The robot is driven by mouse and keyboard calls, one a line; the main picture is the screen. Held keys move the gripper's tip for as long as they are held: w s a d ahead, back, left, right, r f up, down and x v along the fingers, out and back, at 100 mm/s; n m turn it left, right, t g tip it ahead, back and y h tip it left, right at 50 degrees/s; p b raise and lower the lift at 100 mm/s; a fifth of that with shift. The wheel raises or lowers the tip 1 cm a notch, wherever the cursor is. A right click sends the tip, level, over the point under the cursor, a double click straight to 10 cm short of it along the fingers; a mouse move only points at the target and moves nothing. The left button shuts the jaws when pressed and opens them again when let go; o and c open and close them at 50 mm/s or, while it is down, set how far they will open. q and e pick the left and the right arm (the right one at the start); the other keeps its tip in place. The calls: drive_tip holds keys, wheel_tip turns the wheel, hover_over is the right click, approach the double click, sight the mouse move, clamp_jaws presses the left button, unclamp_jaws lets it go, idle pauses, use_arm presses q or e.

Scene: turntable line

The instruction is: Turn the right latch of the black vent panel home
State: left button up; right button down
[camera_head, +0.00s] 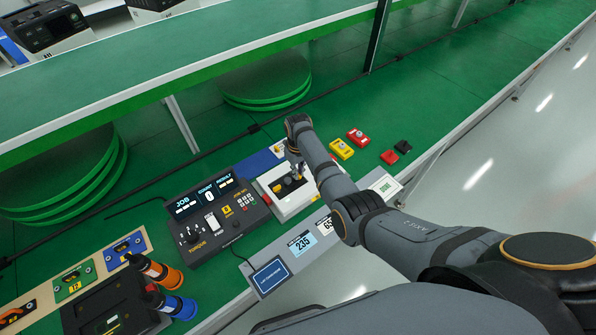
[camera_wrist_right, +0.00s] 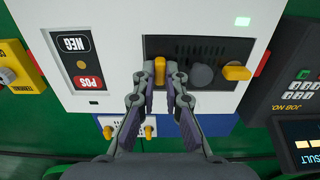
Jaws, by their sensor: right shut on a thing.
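The black vent panel (camera_wrist_right: 200,48) is set in a white housing (camera_wrist_right: 115,25) and has slots and a dark round knob (camera_wrist_right: 202,76). The housing also shows in the head view (camera_head: 292,209). One yellow latch (camera_wrist_right: 160,68) stands upright in the wrist view, between the fingers of my right gripper (camera_wrist_right: 160,82). It is the latch farther from the torque console, on the right in the head view. The gripper is shut on it. The other yellow latch (camera_wrist_right: 237,73) lies sideways across the panel's edge. In the head view my right arm partly covers the panel. My left gripper is out of view.
The torque console (camera_head: 215,215) stands close on the housing's left in the head view. Yellow (camera_head: 342,149) and red (camera_head: 357,136) switch blocks lie beyond my arm. A display strip (camera_head: 318,240) runs along the front. The green bench has free room at upper right.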

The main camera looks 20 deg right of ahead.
drive_tip(key=m+p, duration=0.1)
drive_tip(key=m, duration=0.2)
drive_tip(key=shift+r+m+p, duration=0.15)
drive_tip(key=shift+m+p, duration=0.15)
drive_tip(key=shift+p, duration=0.05)
drive_tip(key=m+p, duration=0.1)
drive_tip(key=m, duration=0.3)
drive_tip(key=shift+m, duration=0.3)
drive_tip(key=m, duration=0.4)
drive_tip(key=shift+p, duration=0.4)
drive_tip(key=m, duration=0.4)
drive_tip(key=shift+m, duration=0.6)
drive_tip(key=c, duration=1.7)
unclamp_jaws()
